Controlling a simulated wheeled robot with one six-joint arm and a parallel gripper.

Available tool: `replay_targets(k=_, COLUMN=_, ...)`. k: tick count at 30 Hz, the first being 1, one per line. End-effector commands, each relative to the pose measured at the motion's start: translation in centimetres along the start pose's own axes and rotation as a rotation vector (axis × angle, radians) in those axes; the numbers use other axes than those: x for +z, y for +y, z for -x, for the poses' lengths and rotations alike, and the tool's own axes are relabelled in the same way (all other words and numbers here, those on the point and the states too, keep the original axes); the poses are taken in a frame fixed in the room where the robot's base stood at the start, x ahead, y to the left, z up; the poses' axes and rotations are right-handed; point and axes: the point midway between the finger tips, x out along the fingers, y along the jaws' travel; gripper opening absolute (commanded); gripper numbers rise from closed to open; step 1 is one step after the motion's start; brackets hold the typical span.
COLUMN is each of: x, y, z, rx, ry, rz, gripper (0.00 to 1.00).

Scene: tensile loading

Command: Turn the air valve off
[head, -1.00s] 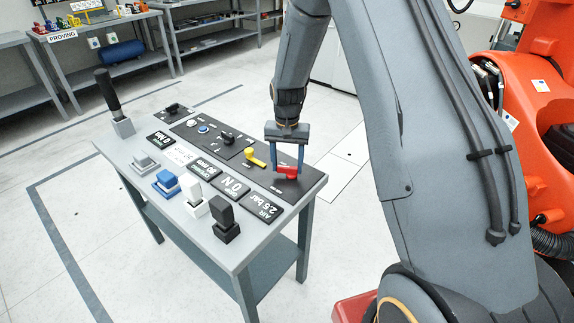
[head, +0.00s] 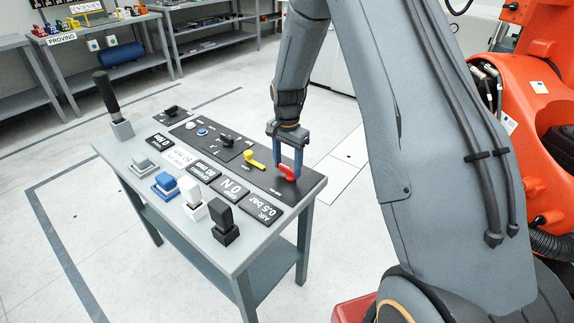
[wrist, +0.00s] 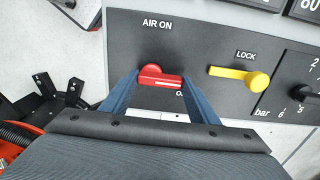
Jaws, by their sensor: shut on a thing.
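The red air valve handle (head: 287,172) is on the black panel at the right end of the bench. In the wrist view the handle (wrist: 160,78) has its round hub at left. Its lever points right, tilted slightly down, towards a label starting with "O" that is partly hidden. The "AIR ON" label (wrist: 157,23) stands above the hub. My gripper (wrist: 161,82) has its blue fingers around the handle, one at each end, and is shut on it. My gripper (head: 290,172) also shows over the valve in the head view. The air display (head: 261,209) reads 0.5 bar.
A yellow lever (wrist: 240,79) marked LOCK is just right of the valve in the wrist view. A black knob (head: 227,142) sits beyond it. Several blocks, including a black one (head: 223,222), line the bench's near edge. An orange robot (head: 526,95) stands at right.

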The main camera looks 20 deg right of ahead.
Motion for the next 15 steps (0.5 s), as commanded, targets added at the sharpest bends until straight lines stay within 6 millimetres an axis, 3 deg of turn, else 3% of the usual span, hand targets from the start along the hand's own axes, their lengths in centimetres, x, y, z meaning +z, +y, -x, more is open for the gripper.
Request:
replay_targets(k=10, x=-0.11, y=-0.09, z=0.15, rx=-0.003, ry=0.001, rz=-0.006, gripper=0.32)
replay_targets(k=11, x=-0.11, y=-0.09, z=0.14, rx=-0.003, ry=0.001, rz=-0.006, gripper=0.58)
replay_targets(k=13, x=-0.1, y=-0.08, z=0.13, rx=-0.003, ry=0.001, rz=-0.006, gripper=0.7)
replay_targets(k=15, x=-0.08, y=-0.07, z=0.11, rx=-0.002, ry=0.001, rz=-0.005, gripper=0.73)
